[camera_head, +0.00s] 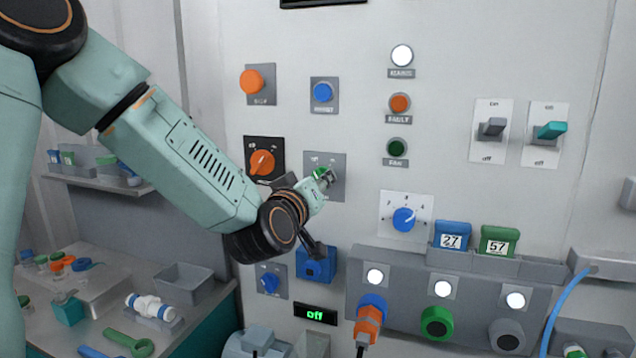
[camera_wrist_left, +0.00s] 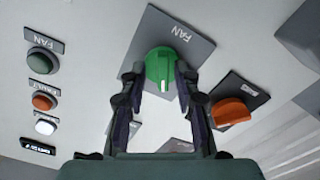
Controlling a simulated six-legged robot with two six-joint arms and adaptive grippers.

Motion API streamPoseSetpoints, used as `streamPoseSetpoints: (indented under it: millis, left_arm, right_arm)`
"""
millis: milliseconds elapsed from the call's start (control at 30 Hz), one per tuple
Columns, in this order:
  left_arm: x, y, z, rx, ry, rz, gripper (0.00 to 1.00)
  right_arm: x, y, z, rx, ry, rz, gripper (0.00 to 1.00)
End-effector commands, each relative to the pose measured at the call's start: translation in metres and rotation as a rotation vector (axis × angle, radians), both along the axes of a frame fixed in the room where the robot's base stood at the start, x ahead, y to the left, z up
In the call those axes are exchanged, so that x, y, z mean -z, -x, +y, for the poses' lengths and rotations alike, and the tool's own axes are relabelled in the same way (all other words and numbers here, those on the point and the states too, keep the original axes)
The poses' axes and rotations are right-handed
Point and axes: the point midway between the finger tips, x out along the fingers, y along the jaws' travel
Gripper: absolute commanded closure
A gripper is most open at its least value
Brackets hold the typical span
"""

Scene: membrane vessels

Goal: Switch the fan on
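The fan switch is a green rotary knob (camera_wrist_left: 160,68) on a grey plate marked FAN in the left wrist view. A white mark on it faces the lower edge of that view. In the head view the knob (camera_head: 321,173) is mostly hidden by my left gripper (camera_head: 326,177). In the wrist view the left gripper (camera_wrist_left: 159,80) has its two fingers apart, one on each side of the knob. I cannot tell whether they touch it. The FAN lamp (camera_head: 396,147) is dark green and looks unlit. My right gripper is in neither view.
An orange rotary switch (camera_head: 262,162) sits close left of the fan switch. A blue dial (camera_head: 403,219) and two toggle switches (camera_head: 491,128) are to the right. A small display (camera_head: 315,314) reads "off". A bench with trays (camera_head: 185,284) stands at lower left.

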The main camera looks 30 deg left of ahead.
Motion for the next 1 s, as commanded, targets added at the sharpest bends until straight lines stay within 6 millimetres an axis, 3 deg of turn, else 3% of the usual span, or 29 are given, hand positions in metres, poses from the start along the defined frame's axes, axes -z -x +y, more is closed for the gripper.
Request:
streamPoseSetpoints:
  millis: [300, 733, 1000]
  left_arm:
    - [-0.0005, -0.0002, 0.0004, -0.001, 0.0, -0.002, 1.0]
    - [-0.0016, -0.0005, 0.0006, -0.001, -0.015, -0.001, 1.0]
    - [-0.0025, -0.0007, 0.0008, -0.002, -0.135, 0.029, 1.0]
  right_arm:
    - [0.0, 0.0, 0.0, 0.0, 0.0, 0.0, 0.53]
    - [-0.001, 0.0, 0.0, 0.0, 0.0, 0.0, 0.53]
    - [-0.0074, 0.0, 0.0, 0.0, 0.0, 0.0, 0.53]
